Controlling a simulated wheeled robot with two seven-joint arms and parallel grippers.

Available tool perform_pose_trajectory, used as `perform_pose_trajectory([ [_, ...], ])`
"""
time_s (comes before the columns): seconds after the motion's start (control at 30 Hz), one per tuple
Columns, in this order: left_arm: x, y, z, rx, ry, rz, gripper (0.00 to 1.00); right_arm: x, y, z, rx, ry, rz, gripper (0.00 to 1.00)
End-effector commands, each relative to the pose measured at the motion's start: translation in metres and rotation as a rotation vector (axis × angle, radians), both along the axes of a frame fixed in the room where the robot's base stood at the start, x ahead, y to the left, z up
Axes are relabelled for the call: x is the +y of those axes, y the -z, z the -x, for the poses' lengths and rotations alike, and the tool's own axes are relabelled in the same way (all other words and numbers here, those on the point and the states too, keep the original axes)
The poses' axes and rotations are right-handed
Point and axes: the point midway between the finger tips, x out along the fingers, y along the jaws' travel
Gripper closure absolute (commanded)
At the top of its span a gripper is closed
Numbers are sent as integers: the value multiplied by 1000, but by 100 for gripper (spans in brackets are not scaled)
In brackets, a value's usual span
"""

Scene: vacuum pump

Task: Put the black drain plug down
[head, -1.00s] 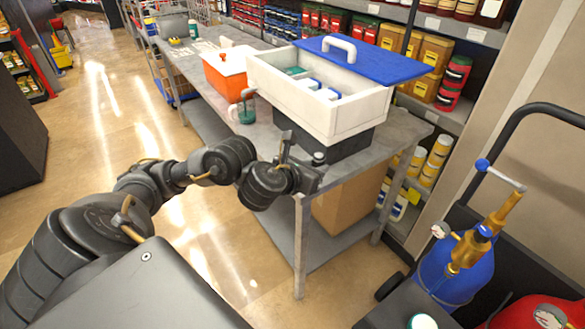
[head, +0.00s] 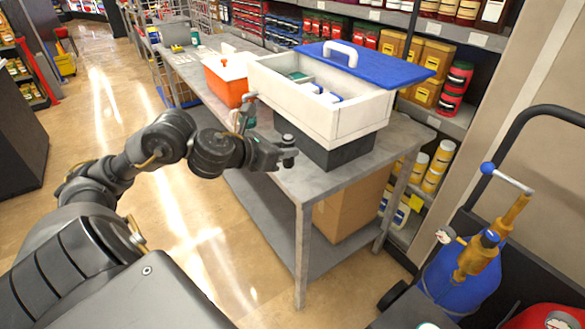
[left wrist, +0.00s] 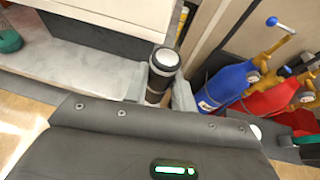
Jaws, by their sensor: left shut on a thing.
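The black drain plug (head: 288,142) is a small dark cylinder with a light band near its top. It is upright in my left gripper (head: 284,159), at the near edge of the grey workbench (head: 312,183). In the left wrist view the plug (left wrist: 164,62) sits between the two pale fingers of the left gripper (left wrist: 158,88), which are shut on it. I cannot tell whether its lower end touches the bench, as the gripper hides it. My right gripper is not in view.
An orange container (head: 226,88) and a green-based item (head: 246,118) stand farther left. A blue gas cylinder (head: 455,275) is at right.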

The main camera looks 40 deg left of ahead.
Motion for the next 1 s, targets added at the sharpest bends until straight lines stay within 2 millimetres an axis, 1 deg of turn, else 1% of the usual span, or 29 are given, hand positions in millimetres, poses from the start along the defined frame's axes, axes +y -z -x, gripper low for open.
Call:
perform_pose_trajectory([
  [0.03,5,8,-8,0,-4,8,97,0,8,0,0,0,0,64],
  [0.07,8,12,-13,0,-4,10,97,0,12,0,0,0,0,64],
  [0.33,46,39,-71,3,-6,14,97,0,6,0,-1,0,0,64],
  [0.4,52,56,-81,4,-4,15,97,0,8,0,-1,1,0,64],
  [0.5,60,72,-93,3,-5,12,97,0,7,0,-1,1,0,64],
  [0.6,65,83,-101,1,-2,8,97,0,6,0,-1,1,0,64],
  [0.7,68,88,-105,0,-2,6,97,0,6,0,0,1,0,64],
  [0.87,69,91,-107,-1,-1,2,97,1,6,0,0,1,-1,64],
  [0.97,72,99,-111,2,-3,6,97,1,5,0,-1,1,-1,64],
  [1.0,71,104,-111,4,-1,9,97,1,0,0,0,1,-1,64],
])
